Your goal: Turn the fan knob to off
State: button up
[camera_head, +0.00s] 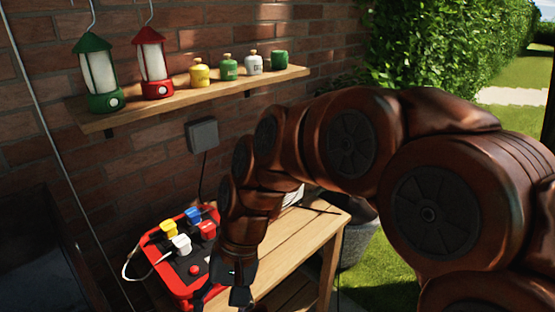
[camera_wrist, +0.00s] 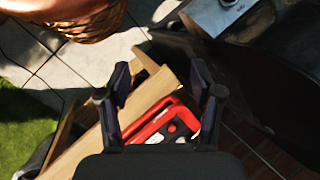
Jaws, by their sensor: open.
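No fan knob can be made out for certain in either view. My gripper (camera_head: 224,294) points down at the front right of a red-framed board (camera_head: 158,262) on the wooden table. In the wrist view, the gripper (camera_wrist: 161,80) has its two fingers spread, with nothing between them. The red board also shows there, just below and between the fingers (camera_wrist: 143,132). The board carries a yellow plug-like block (camera_head: 168,229), a blue one (camera_head: 194,215), a red one (camera_head: 207,230), a white one (camera_head: 181,244) and a round red button (camera_head: 194,270). My arm hides part of the table.
A grey box (camera_head: 203,135) with a cable is on the brick wall. The wooden table (camera_head: 300,248) has bare room at right. A planter (camera_head: 360,240) stands beyond it.

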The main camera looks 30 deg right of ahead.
jog(key=w+d+r+m+t+y+b, duration=0.15)
jog(key=w+m+y, duration=0.3)
jog(key=w, duration=0.75)
jog(key=w+d+r+m+t+y, duration=0.1)
jog(key=w+r+m+t+y, duration=0.3)
jog(key=w, duration=0.8)
jog(key=w+d+f+m+t, duration=0.2)
jog(key=w+d+m+t, duration=0.2)
jog(key=w+d+m, duration=0.6)
jog(key=w+d+f+m+t+h+b, duration=0.1)
jog(key=w+d+f+m+t+h, duration=0.15)
jog(key=d, duration=0.95)
jog(key=w+d+f+m+t+h, duration=0.1)
jog(key=d+f+m+t, duration=0.25)
jog(key=d, duration=0.75)
jog(key=w+d+f+m+t+h+b, duration=0.1)
jog(key=d+f+m+t+h, duration=0.2)
jog(key=d, duration=0.9)
jog(key=shift+m+y, duration=0.35)
jog(key=shift+y, duration=0.15)
jog(key=x, duration=0.4)
jog(key=p+x, duration=0.1)
jog(key=x, duration=0.3)
jog(key=f+p+x, duration=0.1)
jog(key=x, duration=0.3)
jog(key=shift+a+f, duration=0.15)
jog(key=shift+a, duration=0.1)
